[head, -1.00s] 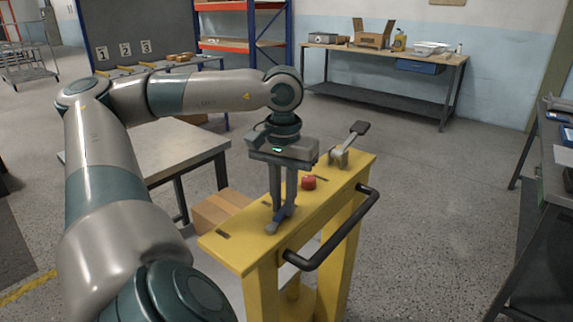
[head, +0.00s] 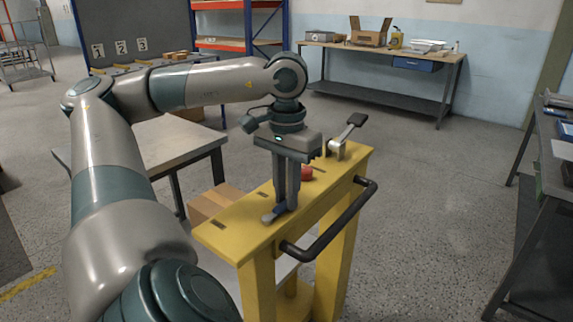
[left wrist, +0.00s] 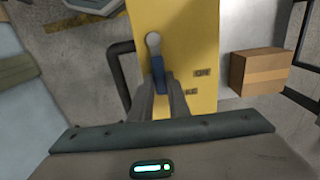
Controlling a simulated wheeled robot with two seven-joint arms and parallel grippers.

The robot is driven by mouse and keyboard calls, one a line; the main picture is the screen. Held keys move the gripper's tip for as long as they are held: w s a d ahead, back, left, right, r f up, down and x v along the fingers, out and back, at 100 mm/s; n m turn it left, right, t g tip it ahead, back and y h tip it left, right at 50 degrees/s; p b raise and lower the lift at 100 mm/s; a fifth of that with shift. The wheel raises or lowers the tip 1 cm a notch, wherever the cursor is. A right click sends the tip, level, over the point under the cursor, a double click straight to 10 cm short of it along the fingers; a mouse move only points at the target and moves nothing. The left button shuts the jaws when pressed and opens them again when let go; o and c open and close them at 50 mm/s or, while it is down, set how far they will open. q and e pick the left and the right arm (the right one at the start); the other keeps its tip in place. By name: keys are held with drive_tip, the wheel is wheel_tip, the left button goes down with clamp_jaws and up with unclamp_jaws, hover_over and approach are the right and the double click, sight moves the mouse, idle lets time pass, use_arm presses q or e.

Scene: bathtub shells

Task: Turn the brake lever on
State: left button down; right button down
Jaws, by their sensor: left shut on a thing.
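The brake lever has a blue arm and a round grey end (head: 268,218). It sits on the near part of the yellow cart top (head: 215,232). My left gripper (head: 287,207) points down and is shut on the blue arm. In the left wrist view, the blue arm (left wrist: 158,72) comes out between my fingers (left wrist: 168,100), with the grey end (left wrist: 153,39) beyond them. Dark lettering "ON" (left wrist: 202,72) is on the yellow top beside the lever; a second word is partly hidden by a finger. My right gripper is not in view.
A red button (head: 306,173) and a second lever with a black pad (head: 354,119) stand farther along the cart top. A black handlebar (head: 335,225) runs along its right side. A cardboard box (head: 212,203) and a grey table (head: 150,150) are to the left.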

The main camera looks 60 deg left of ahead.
use_arm(q)
drive_tip(key=c, duration=1.7)
unclamp_jaws()
drive_tip(key=shift+r, duration=0.1)
